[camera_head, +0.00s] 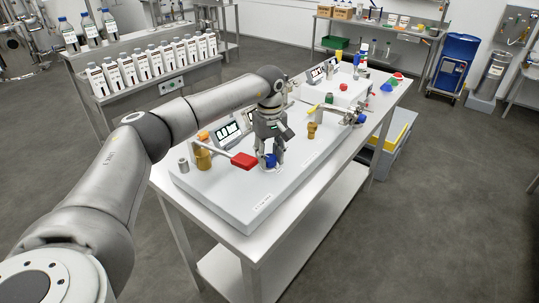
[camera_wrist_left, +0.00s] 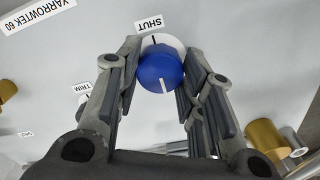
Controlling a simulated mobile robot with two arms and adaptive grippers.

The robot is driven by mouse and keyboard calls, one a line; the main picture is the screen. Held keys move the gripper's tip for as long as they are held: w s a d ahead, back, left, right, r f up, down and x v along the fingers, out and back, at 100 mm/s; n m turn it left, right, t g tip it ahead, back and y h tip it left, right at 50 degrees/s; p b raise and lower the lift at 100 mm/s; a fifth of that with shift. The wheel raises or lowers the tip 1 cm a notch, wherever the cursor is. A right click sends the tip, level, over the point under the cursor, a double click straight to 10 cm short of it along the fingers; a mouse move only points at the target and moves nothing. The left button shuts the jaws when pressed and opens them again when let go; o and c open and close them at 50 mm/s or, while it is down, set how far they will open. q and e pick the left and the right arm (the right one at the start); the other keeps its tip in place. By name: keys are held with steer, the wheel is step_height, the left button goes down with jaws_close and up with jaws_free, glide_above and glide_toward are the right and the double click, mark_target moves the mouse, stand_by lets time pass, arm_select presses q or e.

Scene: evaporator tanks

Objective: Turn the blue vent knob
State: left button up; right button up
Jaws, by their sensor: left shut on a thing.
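The blue vent knob (camera_head: 271,160) stands on the white panel (camera_head: 236,200) on the table. In the left wrist view the knob (camera_wrist_left: 160,72) is round, with a white pointer line at its lower edge. A white disc lies behind it, with a dark mark near the "SHUT" label (camera_wrist_left: 148,24). My left gripper (camera_head: 269,153) is directly over the knob, fingers pointing down. In the left wrist view its fingers (camera_wrist_left: 160,55) flank the knob on both sides and are shut on it. My right gripper is not in view.
A red-handled valve (camera_head: 244,160) sits just left of the gripper, beside brass fittings (camera_head: 203,158). Another brass fitting (camera_head: 312,131) and a yellow-handled pipe (camera_head: 330,108) stand to the right. The panel's front strip is clear.

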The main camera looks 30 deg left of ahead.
mark_target(269, 157)
arm_select(q)
steer(key=shift+r, duration=0.1)
steer(key=o, duration=1)
steer(key=shift+o, duration=0.2)
step_height(269, 157, up, 12)
